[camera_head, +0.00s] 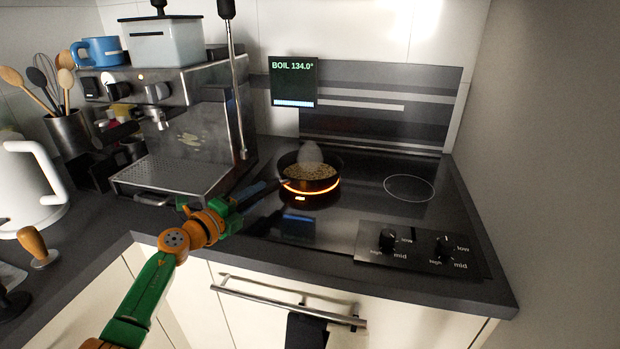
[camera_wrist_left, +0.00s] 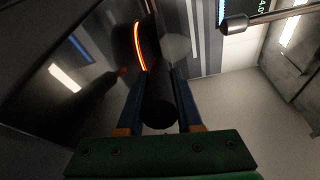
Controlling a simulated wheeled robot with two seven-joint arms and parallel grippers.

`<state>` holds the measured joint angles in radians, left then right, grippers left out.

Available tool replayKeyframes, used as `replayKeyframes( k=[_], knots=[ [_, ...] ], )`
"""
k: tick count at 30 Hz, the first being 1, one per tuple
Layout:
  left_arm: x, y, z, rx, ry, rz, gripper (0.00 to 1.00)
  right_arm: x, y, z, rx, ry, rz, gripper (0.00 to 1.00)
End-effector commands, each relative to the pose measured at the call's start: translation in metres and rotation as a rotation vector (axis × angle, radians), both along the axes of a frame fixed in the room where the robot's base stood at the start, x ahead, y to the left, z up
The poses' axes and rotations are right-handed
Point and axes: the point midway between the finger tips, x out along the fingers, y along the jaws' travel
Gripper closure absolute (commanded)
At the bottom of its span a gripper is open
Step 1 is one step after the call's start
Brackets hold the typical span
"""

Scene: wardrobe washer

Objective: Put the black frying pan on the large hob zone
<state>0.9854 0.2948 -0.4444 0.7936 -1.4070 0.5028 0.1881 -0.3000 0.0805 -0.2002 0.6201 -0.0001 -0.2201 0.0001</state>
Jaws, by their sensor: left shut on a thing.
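The black frying pan (camera_head: 331,161) is at the glowing orange ring of the left hob zone (camera_head: 312,191), with brown bits of food in it and pale steam above. Whether its base touches the glass or hovers just above, I cannot tell. My left gripper (camera_head: 238,203) is shut on the pan's dark handle, left of and in front of the pan. In the left wrist view the handle (camera_wrist_left: 159,106) lies between the blue fingers of the left gripper (camera_wrist_left: 160,85). My right gripper is not in view.
A second zone, a thin white circle (camera_head: 409,188), is empty on the right. Control knobs (camera_head: 388,239) are at the hob's front right. An espresso machine (camera_head: 187,125) stands left of the hob, and a white kettle (camera_head: 25,180) further left. A display (camera_head: 293,82) reads BOIL 134.0°.

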Motion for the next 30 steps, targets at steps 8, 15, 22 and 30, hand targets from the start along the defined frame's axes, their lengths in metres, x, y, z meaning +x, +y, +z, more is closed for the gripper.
replayKeyframes(
  k=[8,15,22,30],
  knots=[
    [0.0,0.0,-0.001,-0.004,-0.004,0.0,0.49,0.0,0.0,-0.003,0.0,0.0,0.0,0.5],
    [0.0,0.0,-0.002,-0.001,-0.002,0.0,0.3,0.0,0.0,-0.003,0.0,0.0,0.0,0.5],
    [0.0,0.0,-0.004,0.001,0.002,-0.001,0.1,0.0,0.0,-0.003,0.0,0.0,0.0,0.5],
    [-0.007,0.006,0.0,0.002,0.001,0.002,0.1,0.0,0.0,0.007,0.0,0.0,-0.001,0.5]
  ],
)
